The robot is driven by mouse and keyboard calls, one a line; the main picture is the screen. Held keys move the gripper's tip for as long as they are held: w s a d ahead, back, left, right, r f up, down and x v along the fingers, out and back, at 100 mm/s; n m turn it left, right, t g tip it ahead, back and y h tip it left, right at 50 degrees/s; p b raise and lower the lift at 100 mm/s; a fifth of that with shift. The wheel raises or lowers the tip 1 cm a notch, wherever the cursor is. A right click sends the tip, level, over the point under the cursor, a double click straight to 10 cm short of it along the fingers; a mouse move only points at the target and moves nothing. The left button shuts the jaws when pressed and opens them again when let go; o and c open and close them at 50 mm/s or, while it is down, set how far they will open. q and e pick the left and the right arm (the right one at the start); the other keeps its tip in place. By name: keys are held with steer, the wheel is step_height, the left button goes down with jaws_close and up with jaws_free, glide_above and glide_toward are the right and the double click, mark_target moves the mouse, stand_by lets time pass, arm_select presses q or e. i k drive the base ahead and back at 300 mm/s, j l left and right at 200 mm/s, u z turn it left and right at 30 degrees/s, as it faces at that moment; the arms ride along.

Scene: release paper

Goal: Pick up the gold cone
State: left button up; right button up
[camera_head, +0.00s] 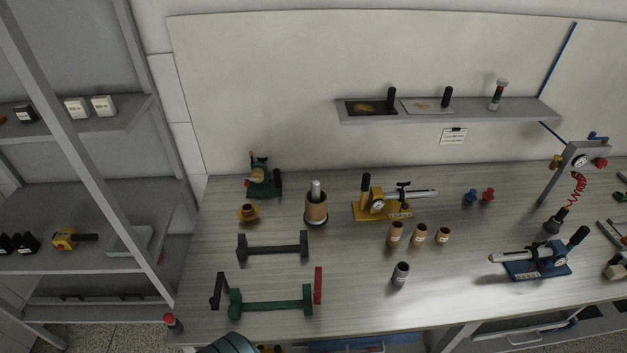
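A small gold cone-like piece (248,212) with a wide rim stands on the left part of the workbench (350,270). It is in front of a green device (262,178) and left of a brown cup (316,208) that holds a grey cylinder. It is small in the picture, so its exact shape is hard to tell. Nothing touches it from above. Neither of my grippers shows in the head view. A dark teal rounded part at the bottom edge seems to be mine.
A black stand (273,249) and a green stand (270,304) lie in front of the cone. Right of it are a yellow press (382,208), several brown cups (396,233) and a blue press (540,262). A grey shelf rack (75,210) stands left.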

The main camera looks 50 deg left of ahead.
mark_target(248, 213)
steer(key=u, duration=2.15)
steer(key=z, duration=4)
steer(key=u, duration=4)
